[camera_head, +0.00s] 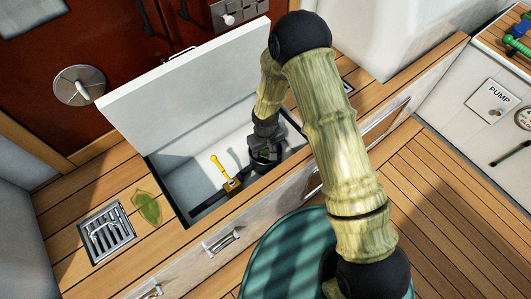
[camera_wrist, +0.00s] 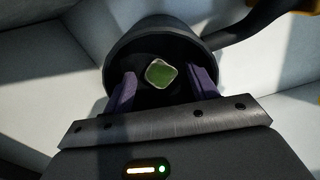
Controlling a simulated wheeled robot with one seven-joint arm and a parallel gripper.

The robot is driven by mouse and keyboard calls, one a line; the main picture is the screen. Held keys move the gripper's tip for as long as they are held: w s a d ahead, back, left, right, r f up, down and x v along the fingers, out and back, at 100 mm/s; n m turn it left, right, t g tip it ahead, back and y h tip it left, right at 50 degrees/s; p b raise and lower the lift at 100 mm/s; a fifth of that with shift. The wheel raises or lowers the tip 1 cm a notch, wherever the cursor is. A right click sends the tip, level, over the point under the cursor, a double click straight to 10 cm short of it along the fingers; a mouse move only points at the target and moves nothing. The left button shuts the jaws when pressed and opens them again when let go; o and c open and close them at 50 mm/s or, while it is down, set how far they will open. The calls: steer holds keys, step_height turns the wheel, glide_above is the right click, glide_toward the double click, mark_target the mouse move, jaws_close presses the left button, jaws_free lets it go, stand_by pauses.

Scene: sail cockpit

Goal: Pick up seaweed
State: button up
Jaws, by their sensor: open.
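A green, leaf-shaped piece that looks like seaweed (camera_head: 148,208) lies flat on the wooden bench, to the right of a drain grate. My gripper (camera_wrist: 162,88) is open, pointing down inside the open locker, well away from that leaf. In the wrist view, its two purple fingers stand apart over a dark round container (camera_wrist: 125,50). A small green, squarish piece with a pale edge (camera_wrist: 160,73) shows in the container between the fingers. I cannot tell what it is, or whether the fingers touch it. In the head view, my wrist largely hides the container.
The locker's white lid (camera_head: 180,85) stands raised behind the opening. A yellow-handled tool (camera_head: 220,168) stands in the locker, left of my gripper. The metal drain grate (camera_head: 106,230) is set in the bench at left. A teal round thing (camera_head: 285,262) is below the bench front.

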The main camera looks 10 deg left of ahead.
mark_target(266, 151)
steer(key=c, duration=1.1)
steer(key=shift+o, duration=0.2)
step_height(266, 151, up, 10)
steer(key=p, duration=0.3)
